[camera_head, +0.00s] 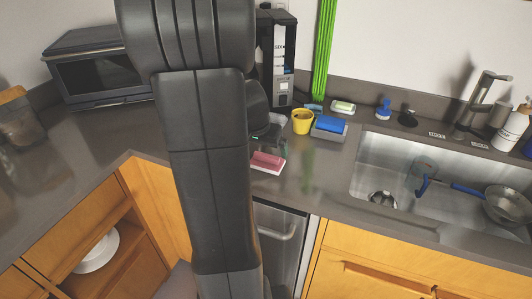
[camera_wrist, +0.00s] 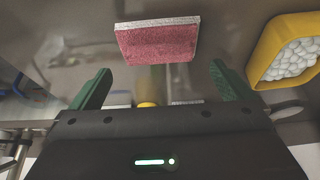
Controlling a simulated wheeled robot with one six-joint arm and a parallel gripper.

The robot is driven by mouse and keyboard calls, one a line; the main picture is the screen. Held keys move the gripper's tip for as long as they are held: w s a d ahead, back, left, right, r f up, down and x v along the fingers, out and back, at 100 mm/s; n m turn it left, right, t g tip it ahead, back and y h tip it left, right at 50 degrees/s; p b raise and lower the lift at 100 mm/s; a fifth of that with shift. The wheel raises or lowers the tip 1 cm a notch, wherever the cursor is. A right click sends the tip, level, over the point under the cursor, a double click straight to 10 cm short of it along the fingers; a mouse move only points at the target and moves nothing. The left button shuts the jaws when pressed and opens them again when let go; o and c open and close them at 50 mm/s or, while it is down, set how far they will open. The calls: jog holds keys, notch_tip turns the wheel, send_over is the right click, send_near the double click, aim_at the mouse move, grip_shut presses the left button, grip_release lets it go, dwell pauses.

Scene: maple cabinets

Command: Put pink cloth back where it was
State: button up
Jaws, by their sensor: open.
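The pink cloth (camera_head: 267,159) looks like a small flat block on the counter beside my arm, with a white piece (camera_head: 268,169) at its near edge. In the wrist view the pink cloth (camera_wrist: 157,43) lies just beyond the fingertips, roughly centred between them, with a pale strip along its far edge. My gripper (camera_wrist: 160,68) is open, its two green fingers apart with nothing between them. The cloth is apart from both fingers. In the head view my arm hides most of the gripper.
A yellow cup (camera_head: 302,123) of white pellets stands close by; it also shows in the wrist view (camera_wrist: 255,58). A blue sponge in a holder (camera_head: 329,126) is right of it. The sink (camera_head: 365,180) holds a pan (camera_head: 507,205). A coffee machine (camera_head: 276,50) stands behind.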

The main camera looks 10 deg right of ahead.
aim_at(267, 155)
jog(key=v, duration=0.7)
jog(key=x, duration=1.2)
jog(key=shift+r, duration=1.8)
